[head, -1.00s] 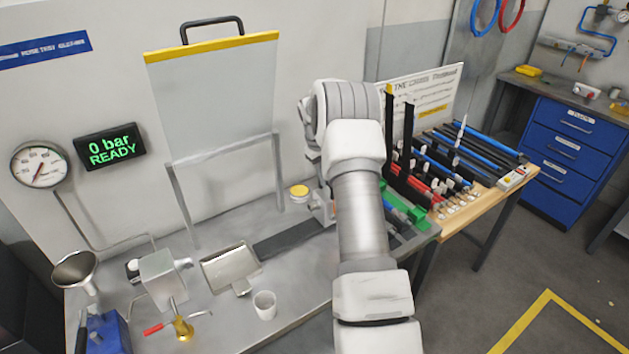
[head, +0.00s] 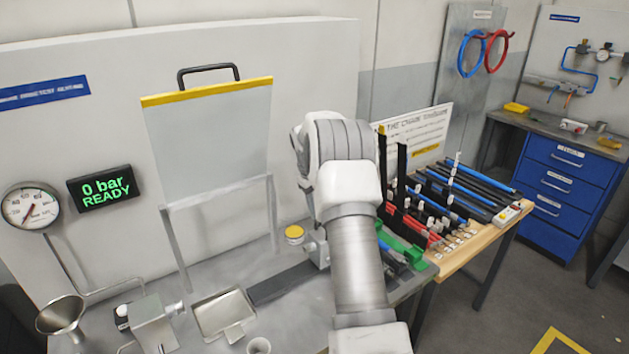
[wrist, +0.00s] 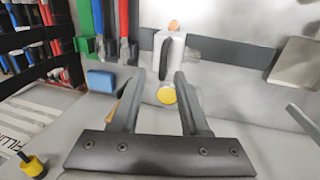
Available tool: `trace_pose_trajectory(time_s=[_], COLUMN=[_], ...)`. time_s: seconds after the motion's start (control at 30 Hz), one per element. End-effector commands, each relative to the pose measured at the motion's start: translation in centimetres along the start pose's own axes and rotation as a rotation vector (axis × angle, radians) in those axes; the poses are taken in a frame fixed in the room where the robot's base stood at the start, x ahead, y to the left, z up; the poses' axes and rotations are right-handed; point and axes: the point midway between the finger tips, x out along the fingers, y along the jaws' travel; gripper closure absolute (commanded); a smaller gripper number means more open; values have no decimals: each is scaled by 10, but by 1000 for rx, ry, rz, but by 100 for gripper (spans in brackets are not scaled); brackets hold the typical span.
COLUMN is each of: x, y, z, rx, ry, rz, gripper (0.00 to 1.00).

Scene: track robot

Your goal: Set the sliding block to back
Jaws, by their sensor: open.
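The sliding block seems to be the light metal block (wrist: 172,48) with a dark slot and an orange-topped knob in the wrist view. It sits at the dark rail (wrist: 238,52), which runs across the bench. In the head view the block (head: 318,250) is partly hidden behind my arm, at the right end of the visible rail (head: 285,284). My gripper (wrist: 158,77) is open and empty. Its two fingers point toward the block and appear apart from it. The gripper itself is hidden behind my arm in the head view.
A yellow-topped cylinder (wrist: 166,96) shows between the fingers. A blue block (wrist: 100,80) and green holder (wrist: 86,46) are to the left. A metal tray (head: 224,314), funnel (head: 60,314) and guard panel (head: 212,145) stand on the bench. The display (head: 101,188) reads 0 bar READY.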

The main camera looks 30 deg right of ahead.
Motion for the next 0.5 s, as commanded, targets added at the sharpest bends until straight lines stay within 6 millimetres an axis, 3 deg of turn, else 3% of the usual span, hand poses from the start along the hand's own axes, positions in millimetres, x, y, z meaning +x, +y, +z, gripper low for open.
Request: trace_pose_trajectory(time_s=[0.3,0.5], x=[-80,-117], y=[1,1], z=[0,0], rx=[0,1], ry=[5,3], rz=[3,3], gripper=[55,55])
